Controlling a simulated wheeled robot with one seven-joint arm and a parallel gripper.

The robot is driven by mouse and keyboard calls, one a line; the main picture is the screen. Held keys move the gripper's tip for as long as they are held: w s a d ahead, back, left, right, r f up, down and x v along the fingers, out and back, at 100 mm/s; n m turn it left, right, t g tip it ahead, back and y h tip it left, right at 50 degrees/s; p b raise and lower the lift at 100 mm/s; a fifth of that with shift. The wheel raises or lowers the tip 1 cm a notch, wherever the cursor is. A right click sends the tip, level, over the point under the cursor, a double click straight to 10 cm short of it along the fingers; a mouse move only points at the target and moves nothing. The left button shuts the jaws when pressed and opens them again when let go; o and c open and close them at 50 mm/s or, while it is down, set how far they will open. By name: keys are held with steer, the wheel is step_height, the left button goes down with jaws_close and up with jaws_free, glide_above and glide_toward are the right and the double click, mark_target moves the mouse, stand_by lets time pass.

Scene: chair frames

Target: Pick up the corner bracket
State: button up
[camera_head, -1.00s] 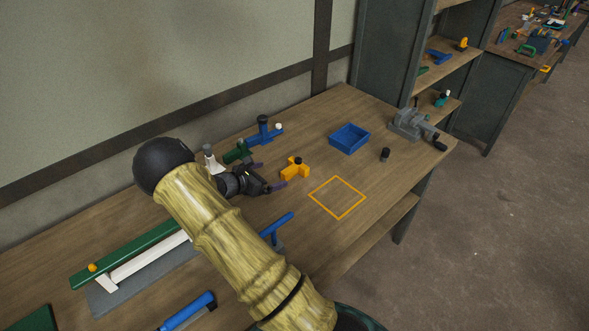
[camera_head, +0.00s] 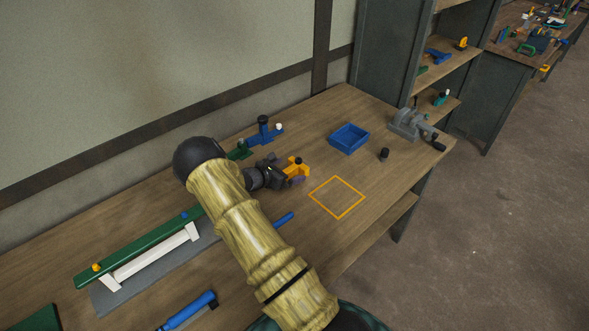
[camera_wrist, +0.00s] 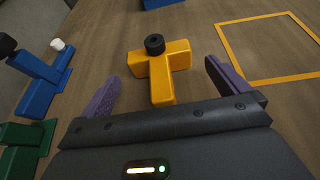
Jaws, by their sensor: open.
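The orange three-armed piece with a black knob on top, which looks like the corner bracket (camera_head: 302,171), lies on the workbench. In the wrist view the corner bracket (camera_wrist: 176,78) sits between the two purple fingers of my gripper (camera_wrist: 161,80), with a gap on each side. My gripper is open and holds nothing. In the head view my gripper (camera_head: 284,178) is right at the piece's near left side and hides part of it.
A blue piece (camera_head: 263,133) and a partly hidden green piece (camera_head: 238,153) stand behind left. A blue tray (camera_head: 349,139), a black knob (camera_head: 384,154) and a grey vise (camera_head: 411,124) are to the right. An orange square outline (camera_head: 337,197) marks bare bench.

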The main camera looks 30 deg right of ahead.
mark_target(289, 169)
steer(key=x, duration=0.3)
steer(key=shift+d+f, duration=0.15)
steer(key=shift+d, duration=0.15)
steer(key=c, duration=1.1)
steer(key=shift+o, duration=0.2)
step_height(289, 169, up, 10)
steer(key=shift+r+b, duration=0.1)
steer(key=shift+b, duration=0.25)
